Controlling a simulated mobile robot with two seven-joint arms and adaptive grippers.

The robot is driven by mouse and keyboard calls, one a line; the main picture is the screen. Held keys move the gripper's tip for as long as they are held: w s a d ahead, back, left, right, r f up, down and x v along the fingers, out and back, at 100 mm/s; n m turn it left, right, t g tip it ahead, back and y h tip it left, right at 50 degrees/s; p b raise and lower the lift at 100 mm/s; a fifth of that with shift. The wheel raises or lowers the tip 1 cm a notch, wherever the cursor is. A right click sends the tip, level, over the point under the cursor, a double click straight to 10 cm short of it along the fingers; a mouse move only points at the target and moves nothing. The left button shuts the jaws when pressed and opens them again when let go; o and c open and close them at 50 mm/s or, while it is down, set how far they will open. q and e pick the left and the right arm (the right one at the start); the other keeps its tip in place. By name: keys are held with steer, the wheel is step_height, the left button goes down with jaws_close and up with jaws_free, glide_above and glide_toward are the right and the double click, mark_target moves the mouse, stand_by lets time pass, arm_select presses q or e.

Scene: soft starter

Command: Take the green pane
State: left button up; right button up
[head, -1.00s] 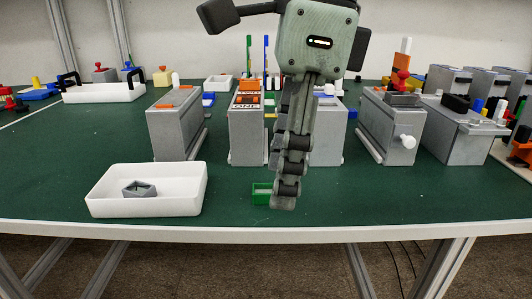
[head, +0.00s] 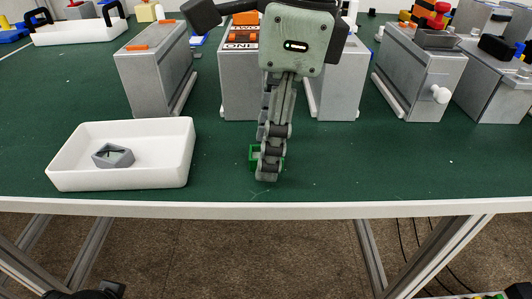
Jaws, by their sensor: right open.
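The green pane (head: 253,153) is a small green piece on the dark green table top near the front edge. My right gripper (head: 268,174) points down in front of it and hides most of it. Bits of green show to the left and right of the fingers. The gripper is open, seen edge-on, so I cannot tell whether the fingers touch the pane or stand around it.
A white tray (head: 120,182) with a grey angular part (head: 113,156) stands at the left. Grey boxes stand behind, one with an orange top strip (head: 150,75), one with a white knob (head: 425,88). The green table top (head: 360,165) is clear right of the gripper.

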steer(key=shift+f, duration=0.15)
steer(key=c, duration=0.9)
